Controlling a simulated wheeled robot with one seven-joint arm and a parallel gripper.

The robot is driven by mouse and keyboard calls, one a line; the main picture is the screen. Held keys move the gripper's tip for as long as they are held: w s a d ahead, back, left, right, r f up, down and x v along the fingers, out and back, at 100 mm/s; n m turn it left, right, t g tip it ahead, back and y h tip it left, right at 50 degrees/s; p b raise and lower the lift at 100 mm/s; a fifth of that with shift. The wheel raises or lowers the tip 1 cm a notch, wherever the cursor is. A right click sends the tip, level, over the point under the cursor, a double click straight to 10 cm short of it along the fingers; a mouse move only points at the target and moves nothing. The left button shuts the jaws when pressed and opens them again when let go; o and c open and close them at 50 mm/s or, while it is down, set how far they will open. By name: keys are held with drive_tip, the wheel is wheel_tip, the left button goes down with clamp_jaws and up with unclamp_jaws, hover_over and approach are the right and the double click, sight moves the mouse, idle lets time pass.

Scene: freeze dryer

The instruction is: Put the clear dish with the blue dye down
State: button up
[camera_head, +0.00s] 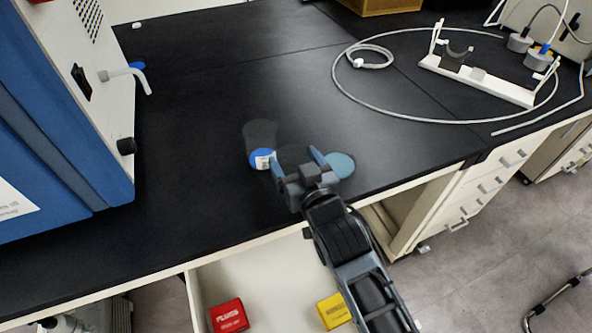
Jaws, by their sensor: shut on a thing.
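The clear dish with the blue dye (342,165) appears as a round, pale teal-blue shape at my gripper, just right of the right finger. Its left edge is hidden by that finger. My gripper (296,163) is over the black bench near its front edge, fingers apart and shut on the dish. The exact contact is hidden, and I cannot tell whether the dish touches the bench. A dark, see-through shape shows between and behind the fingers. A clear container with a bright blue part and white label (262,159) stands close to the left finger.
A blue and white machine (85,110) stands at the left. A white stand (475,78) and looped tube (338,82) lie at the back right. An open drawer below holds a red box (229,316) and a yellow box (333,311). The bench middle is clear.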

sight(296, 169)
drive_tip(key=shift+f, duration=1.5)
drive_tip(key=o, duration=0.9)
drive_tip(key=b+v, duration=0.1)
drive_tip(key=v, duration=1.1)
drive_tip(key=shift+d, duration=0.15)
